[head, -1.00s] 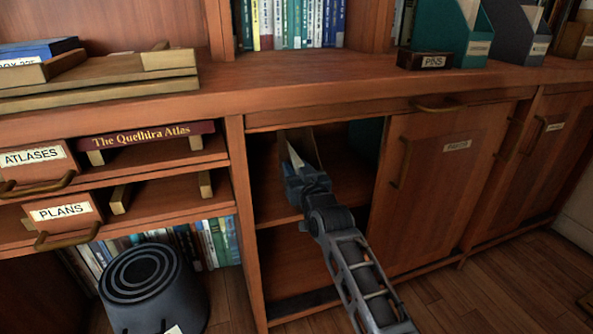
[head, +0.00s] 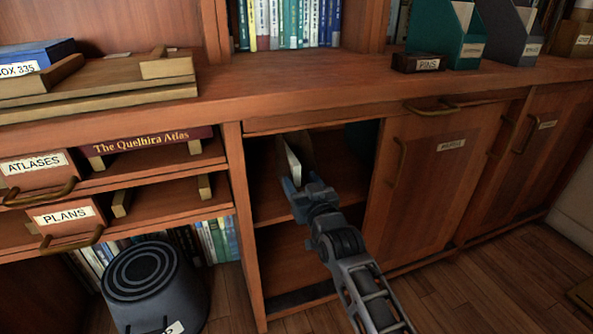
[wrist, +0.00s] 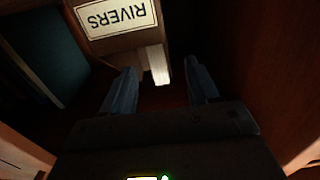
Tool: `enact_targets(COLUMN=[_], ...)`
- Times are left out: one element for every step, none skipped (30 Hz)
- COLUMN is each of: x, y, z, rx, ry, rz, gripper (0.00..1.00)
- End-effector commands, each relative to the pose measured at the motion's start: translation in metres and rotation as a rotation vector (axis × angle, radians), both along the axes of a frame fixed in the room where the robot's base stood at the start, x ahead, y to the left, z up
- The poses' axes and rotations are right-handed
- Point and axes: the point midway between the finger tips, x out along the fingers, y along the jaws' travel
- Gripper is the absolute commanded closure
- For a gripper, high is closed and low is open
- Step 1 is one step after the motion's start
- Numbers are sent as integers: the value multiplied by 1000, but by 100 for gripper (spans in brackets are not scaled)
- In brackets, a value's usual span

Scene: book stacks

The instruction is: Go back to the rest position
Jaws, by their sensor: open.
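My gripper (head: 290,187) is at the open front of the cupboard, above its middle shelf. In the wrist view, the gripper (wrist: 160,82) has its two fingers spread apart, with nothing clasped between them. A thin pale item (head: 292,160) stands slightly tilted inside the cupboard, just beyond the fingertips. The wrist view shows a pale narrow edge (wrist: 158,65) ahead, between the finger lines. It is beside a file labelled RIVERS (wrist: 117,18), which appears upside down. The depth of the cupboard is dark.
A sliding door (head: 440,180) covers the cupboard's right part. The left divider (head: 243,220) is close to the gripper. Drawers labelled ATLASES (head: 40,170) and PLANS (head: 65,217) jut out at the left. A dark bin (head: 150,290) stands on the floor below them.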

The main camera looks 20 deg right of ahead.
Motion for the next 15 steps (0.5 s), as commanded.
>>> enact_targets(x=[-7,-9,-12,-14,-15,-17,-18,-18,-19,-20,-23,-28,-34,-42,-54], y=[0,0,0,0,0,0,0,0,0,0,0,0,-1,-1,-2], z=[1,2,1,1,1,1,1,1,0,-1,-3,-8,-13,-17,-26], rx=[0,0,0,0,0,0,0,0,-1,-1,-1,-2,-2,-3,-4], ry=[1,0,0,0,0,0,-1,-1,-1,0,2,6,10,14,21], rz=[0,0,0,0,0,0,0,0,0,0,0,-1,-1,-1,-2], gripper=[40,40,40,40,40,40,40,40,40,40,40,40,40,40,40])
